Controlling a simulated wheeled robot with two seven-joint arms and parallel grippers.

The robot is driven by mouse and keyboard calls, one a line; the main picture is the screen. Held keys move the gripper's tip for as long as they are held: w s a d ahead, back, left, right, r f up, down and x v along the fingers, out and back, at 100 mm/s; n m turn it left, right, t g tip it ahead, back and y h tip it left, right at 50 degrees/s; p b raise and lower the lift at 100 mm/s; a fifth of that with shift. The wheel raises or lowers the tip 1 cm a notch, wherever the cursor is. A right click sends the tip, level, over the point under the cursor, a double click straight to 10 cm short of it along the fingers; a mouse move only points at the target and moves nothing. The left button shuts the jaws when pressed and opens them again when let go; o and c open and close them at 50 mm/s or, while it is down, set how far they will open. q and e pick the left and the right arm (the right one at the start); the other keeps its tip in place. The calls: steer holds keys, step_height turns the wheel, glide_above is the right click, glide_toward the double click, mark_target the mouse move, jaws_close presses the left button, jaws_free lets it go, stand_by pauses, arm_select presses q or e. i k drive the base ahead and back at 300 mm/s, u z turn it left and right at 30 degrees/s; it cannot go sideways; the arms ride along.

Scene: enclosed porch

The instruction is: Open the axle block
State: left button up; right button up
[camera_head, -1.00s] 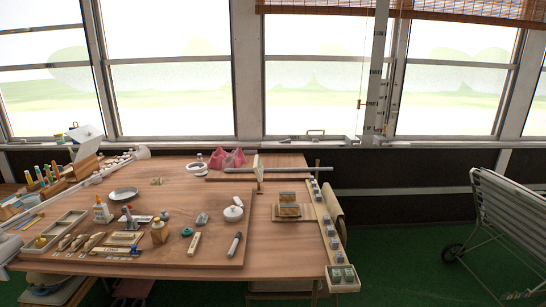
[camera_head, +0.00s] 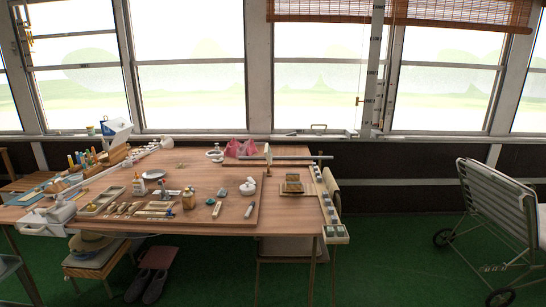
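I cannot tell for certain which thing is the axle block. A small wooden block (camera_head: 292,187) with a raised back part sits near the right end of the wooden table (camera_head: 285,222). Behind it, a long grey rod (camera_head: 305,157) lies across a small upright stand (camera_head: 267,154) and reaches past the table's right edge. Neither of my grippers is in view.
A wooden board (camera_head: 246,215) holds a white lidded pot (camera_head: 248,187), bottles and small tools. A white lamp arm (camera_head: 125,170) spans the left. A stool with a hat (camera_head: 92,243) stands front left.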

mark_target(189, 203)
steer(key=u, duration=0.65)
steer(key=i, duration=0.6)
steer(key=u, duration=0.8)
steer(key=i, duration=0.9)
steer(key=z, duration=0.8)
steer(key=i, duration=0.6)
steer(key=z, duration=0.7)
